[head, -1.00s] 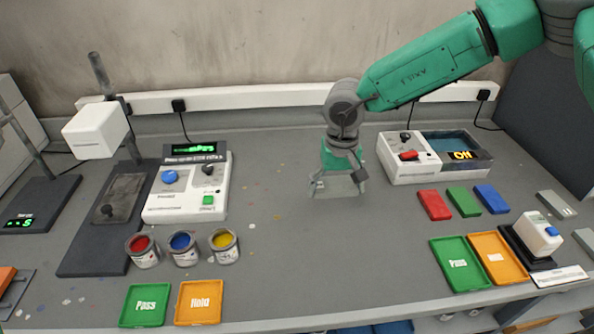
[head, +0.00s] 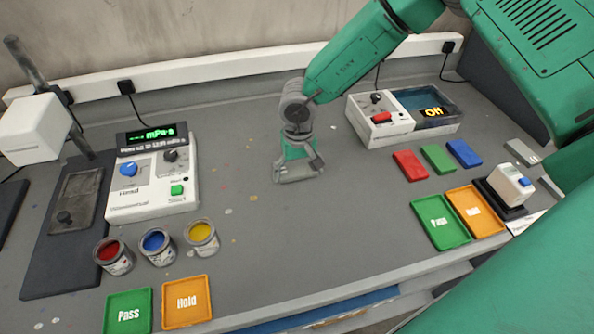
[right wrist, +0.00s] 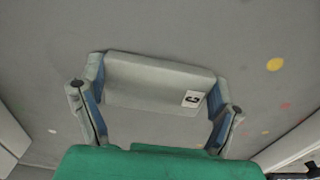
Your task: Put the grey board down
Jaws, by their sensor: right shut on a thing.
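My right gripper (head: 298,170) points down over the middle of the grey bench, between the white meter with knobs and the white box with a dark basin. It is shut on the grey board (right wrist: 160,82). In the right wrist view the board lies across between the two fingers, with a small white label marked with a dark letter near its right end. In the head view the board (head: 299,177) shows as a grey strip at the fingertips, low over the bench; I cannot tell whether it touches. My left gripper is not in view.
The bench around the right gripper is clear. The meter (head: 153,177) and several paint cans (head: 157,245) stand left. The basin box (head: 405,118) stands right, with red (head: 410,164), green and blue boards before it. Pass and Hold trays (head: 187,302) lie in front.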

